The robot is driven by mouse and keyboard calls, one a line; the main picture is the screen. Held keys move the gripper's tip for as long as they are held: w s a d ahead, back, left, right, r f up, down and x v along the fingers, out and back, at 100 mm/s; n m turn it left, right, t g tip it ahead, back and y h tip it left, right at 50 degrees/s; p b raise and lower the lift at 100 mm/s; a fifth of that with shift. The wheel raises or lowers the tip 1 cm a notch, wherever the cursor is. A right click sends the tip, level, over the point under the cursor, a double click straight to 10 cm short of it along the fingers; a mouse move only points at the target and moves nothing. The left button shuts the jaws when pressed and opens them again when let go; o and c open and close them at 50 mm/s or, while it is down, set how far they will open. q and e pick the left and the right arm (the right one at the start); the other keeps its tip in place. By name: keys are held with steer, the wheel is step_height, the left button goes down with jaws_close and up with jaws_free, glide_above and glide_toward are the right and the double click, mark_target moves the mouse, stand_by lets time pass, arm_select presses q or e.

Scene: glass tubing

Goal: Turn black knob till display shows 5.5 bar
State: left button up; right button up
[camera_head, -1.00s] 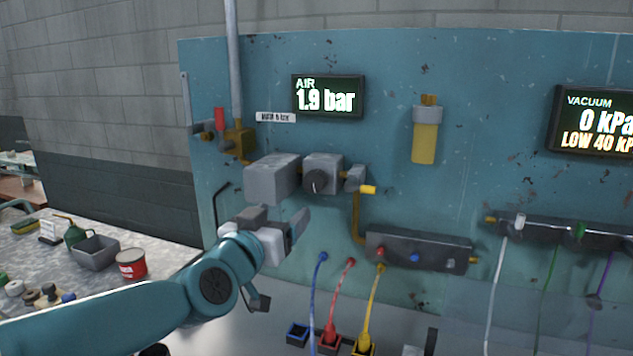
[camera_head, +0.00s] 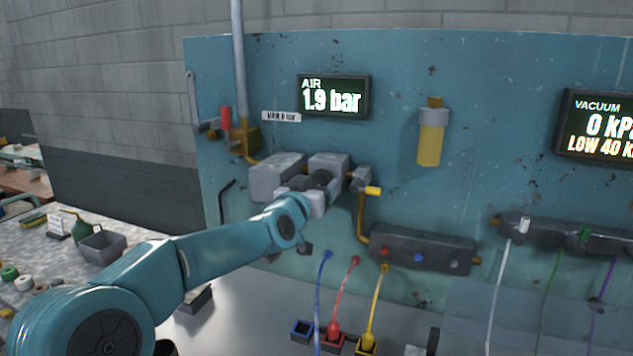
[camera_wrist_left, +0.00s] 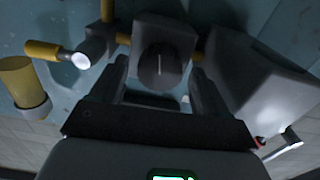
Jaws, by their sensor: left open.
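The black knob (camera_head: 321,178) sits on the front of a grey regulator block on the teal panel. In the left wrist view the black knob (camera_wrist_left: 163,67) shows with a pale line on its face, roughly upright in that picture. The AIR display (camera_head: 333,97) reads 1.9 bar. My left gripper (camera_head: 308,186) is at the regulator, its jaws just in front of the knob. In the left wrist view my left gripper (camera_wrist_left: 157,85) is open, one finger on each side of the knob; contact cannot be told. My right gripper is not in view.
A grey box (camera_head: 277,177) adjoins the regulator on the left, and a yellow-tipped valve (camera_head: 372,190) on the right. Below is a dark manifold (camera_head: 421,251) with coloured hoses. The VACUUM display (camera_head: 603,125) is at far right. A cluttered bench (camera_head: 70,245) stands at left.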

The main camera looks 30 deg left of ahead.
arm_select(q)
steer(key=shift+w, duration=0.2)
steer(key=shift+c, duration=0.6)
steer(key=c, duration=0.9)
steer(key=shift+c, duration=0.2)
steer(key=shift+r, duration=0.1)
